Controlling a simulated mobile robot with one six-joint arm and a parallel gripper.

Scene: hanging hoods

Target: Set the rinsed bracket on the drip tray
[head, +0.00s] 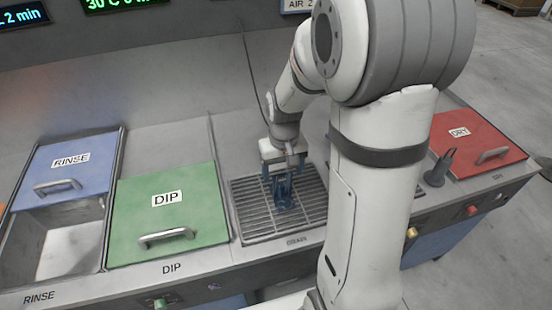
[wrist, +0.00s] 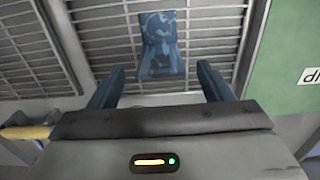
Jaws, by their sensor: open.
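The bracket (head: 284,194) is a dark blue part on the slatted drip tray (head: 252,219), marked DRAIN, in the middle of the bench. In the wrist view the bracket (wrist: 158,45) rests on the tray's slats (wrist: 110,45), beyond my fingertips. My gripper (head: 280,178) is over the tray at the bracket. Its two blue fingers (wrist: 160,72) are open, spread to either side of the bracket's near end, with gaps showing between them and it. In the head view the fingers partly overlap the bracket.
The green DIP lid (head: 190,220) is closed left of the tray. The blue RINSE lid (head: 75,165) leaves its basin (head: 70,245) partly open. The red DRY lid (head: 470,135) is shut at right, near a dark upright nozzle (head: 439,168). My arm hides the bench between.

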